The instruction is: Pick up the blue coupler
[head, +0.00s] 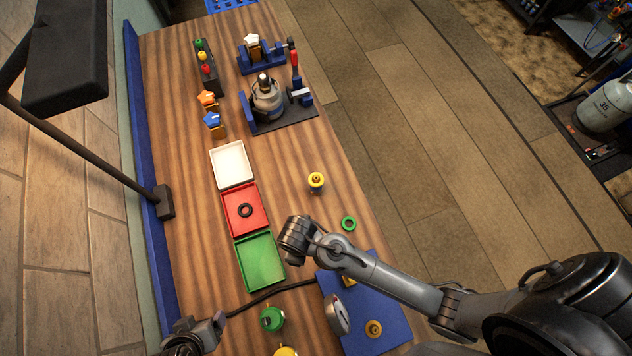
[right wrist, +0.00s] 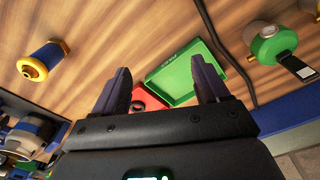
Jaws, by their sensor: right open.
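The blue coupler (head: 316,182) stands upright on the wooden table, right of the trays in the head view. Its yellow top shows there. In the right wrist view the coupler (right wrist: 42,60), a blue body with yellow ends, is at the upper left, outside the jaws. My right gripper (head: 294,238) is over the table near the red and green trays, apart from the coupler. Its fingers (right wrist: 161,67) are open and empty in the wrist view.
A white tray (head: 233,150), a red tray (head: 232,220) with a black ring (head: 245,211) and a green tray (head: 260,262) form a row. A green ring (head: 348,223) lies right of my gripper. A blue mat (head: 385,300) and a green-topped part (head: 271,318) are nearer.

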